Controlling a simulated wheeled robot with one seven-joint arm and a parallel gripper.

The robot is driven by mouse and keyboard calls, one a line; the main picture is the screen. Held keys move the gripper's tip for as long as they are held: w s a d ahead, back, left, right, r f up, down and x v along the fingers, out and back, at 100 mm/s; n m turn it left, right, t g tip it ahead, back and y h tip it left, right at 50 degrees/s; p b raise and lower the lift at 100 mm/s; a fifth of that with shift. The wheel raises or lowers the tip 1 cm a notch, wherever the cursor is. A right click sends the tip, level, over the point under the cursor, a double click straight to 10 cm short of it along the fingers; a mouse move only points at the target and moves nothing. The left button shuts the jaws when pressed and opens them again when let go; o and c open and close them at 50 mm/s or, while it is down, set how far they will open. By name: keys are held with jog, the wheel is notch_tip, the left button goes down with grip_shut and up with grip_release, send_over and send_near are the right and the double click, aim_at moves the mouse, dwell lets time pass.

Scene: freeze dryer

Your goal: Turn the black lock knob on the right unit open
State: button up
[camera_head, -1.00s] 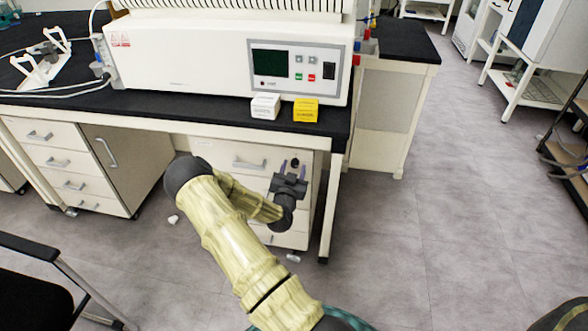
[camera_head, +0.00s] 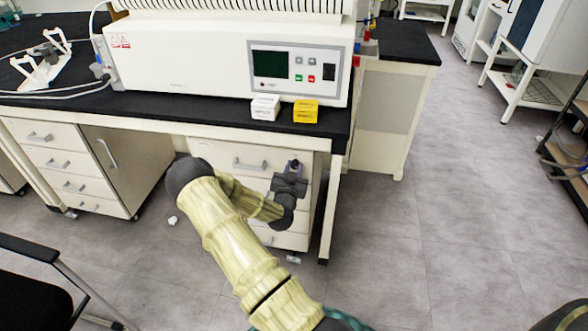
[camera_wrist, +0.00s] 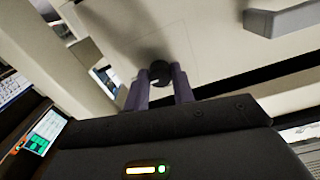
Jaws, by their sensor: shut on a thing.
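The right unit (camera_head: 220,152) is a pale drawer cabinet under the bench, with a grey bar handle (camera_head: 249,165) on its top drawer. The black lock knob (camera_wrist: 160,72) is small and round and sits on the drawer front in the wrist view. My gripper (camera_wrist: 160,78) has its two purple fingers on either side of the knob, shut on it. In the head view my gripper (camera_head: 294,168) is at the right end of the top drawer and mostly hides the knob. Whether the knob is turned cannot be told.
The bench's black top (camera_head: 190,105) overhangs the cabinet, and a white table leg (camera_head: 329,205) stands just right of it. A white machine (camera_head: 200,55), a white box (camera_head: 265,107) and a yellow box (camera_head: 306,111) are on top. The handle (camera_wrist: 285,17) lies to the right in the wrist view.

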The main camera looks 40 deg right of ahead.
jog(key=n, duration=0.4)
jog(key=shift+n, duration=0.4)
jog(key=n, duration=0.4)
jog(key=shift+n, duration=0.3)
jog(key=n, duration=0.4)
jog(key=shift+n, duration=2.1)
jog(key=o, duration=1)
jog(key=shift+a, duration=0.1)
